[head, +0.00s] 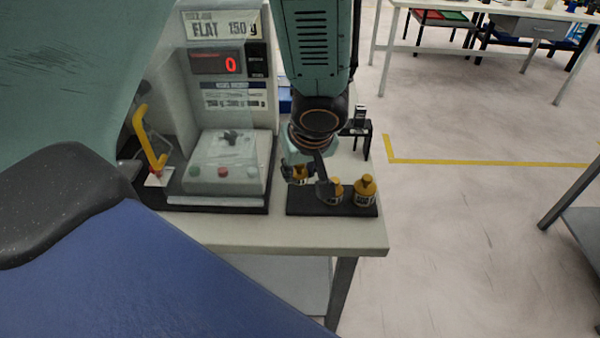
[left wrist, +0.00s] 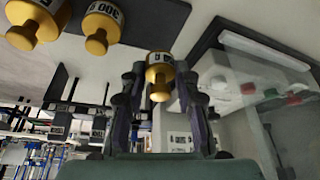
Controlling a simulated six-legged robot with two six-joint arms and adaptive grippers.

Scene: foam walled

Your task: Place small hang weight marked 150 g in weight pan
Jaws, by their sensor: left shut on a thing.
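My left gripper (head: 312,180) is shut on a small brass weight (head: 298,174) at the left end of a black tray (head: 330,209). In the left wrist view the weight (left wrist: 159,75) sits between the two fingers (left wrist: 160,88); its mark cannot be read in full. In the head view I cannot tell whether it touches the tray. Two more brass weights, the middle one (head: 336,190) and the right one (head: 365,190), stand on the tray. The tester (head: 225,165) to the left has a dark fitting (head: 231,135) on top; I cannot clearly make out a weight pan. My right gripper is out of view.
The tester's panel shows a red 0 (head: 230,65) under a sign reading FLAT 150 g (head: 222,26). A black stand (head: 358,128) is behind the tray. The bench's front strip (head: 300,234) is clear.

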